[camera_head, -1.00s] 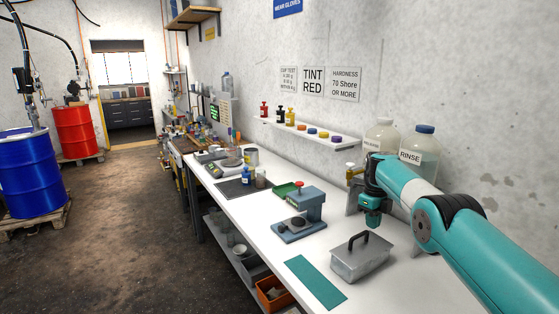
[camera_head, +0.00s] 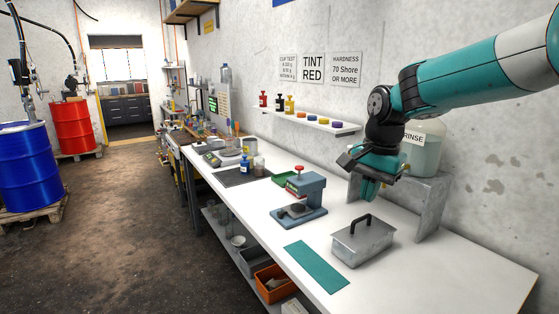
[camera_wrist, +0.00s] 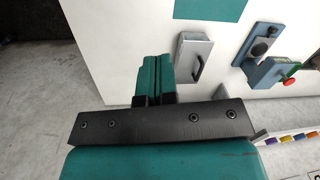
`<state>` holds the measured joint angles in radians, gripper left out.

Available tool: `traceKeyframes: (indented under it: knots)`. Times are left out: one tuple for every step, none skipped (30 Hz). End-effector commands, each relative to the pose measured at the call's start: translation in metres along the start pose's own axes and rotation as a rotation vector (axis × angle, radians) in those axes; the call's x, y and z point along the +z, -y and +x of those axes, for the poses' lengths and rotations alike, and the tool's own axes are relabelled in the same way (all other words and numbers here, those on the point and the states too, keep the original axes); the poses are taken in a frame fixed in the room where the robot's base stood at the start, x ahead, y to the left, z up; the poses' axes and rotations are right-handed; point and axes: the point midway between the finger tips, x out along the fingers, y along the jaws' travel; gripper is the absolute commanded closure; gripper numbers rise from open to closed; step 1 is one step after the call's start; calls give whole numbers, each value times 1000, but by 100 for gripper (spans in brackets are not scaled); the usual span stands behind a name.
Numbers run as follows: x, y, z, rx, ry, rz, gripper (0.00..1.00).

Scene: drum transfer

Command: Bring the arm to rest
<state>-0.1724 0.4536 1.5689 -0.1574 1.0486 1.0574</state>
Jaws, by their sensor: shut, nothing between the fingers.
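My gripper (camera_head: 370,190) hangs above the back of the white bench, near the metal shelf with the rinse bottle. Its fingers are together with nothing between them. In the wrist view my gripper (camera_wrist: 153,82) shows its teal fingers close together over the white bench top. My arm reaches in from the upper right and bends down at the wrist. A metal box with a dark handle (camera_head: 362,245) stands on the bench below and in front of the gripper, apart from it.
A blue press (camera_head: 302,200) stands left of the box, with a teal mat (camera_head: 317,267) in front. The rinse bottle (camera_head: 422,155) sits on a metal stand (camera_head: 432,205) close to my wrist. A wall shelf (camera_head: 312,124) holds small bottles. The bench's right end is clear.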

Motion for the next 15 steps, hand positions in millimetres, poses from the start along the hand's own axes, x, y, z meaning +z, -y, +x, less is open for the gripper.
traceKeyframes:
  knots:
    - [29, -19, 2, -22, 12, -150, 100]
    - [45, -29, 2, -36, 20, -243, 100]
    - [68, -44, 2, -56, 31, -369, 100]
    - [85, -55, 3, -73, 38, -464, 100]
    - [102, -67, 5, -91, 44, -555, 100]
    - [124, -84, 9, -115, 52, -673, 100]
    - [139, -96, 12, -133, 57, -757, 100]
    - [155, -108, 16, -153, 61, -838, 100]
    - [174, -124, 21, -177, 65, -938, 100]
    - [186, -134, 25, -194, 68, -1005, 100]
    - [198, -144, 29, -212, 70, -1066, 100]
    - [212, -156, 34, -232, 71, -1138, 100]
    - [221, -164, 37, -247, 71, -1185, 100]
    - [228, -171, 40, -258, 71, -1226, 100]
    - [236, -178, 43, -272, 71, -1268, 100]
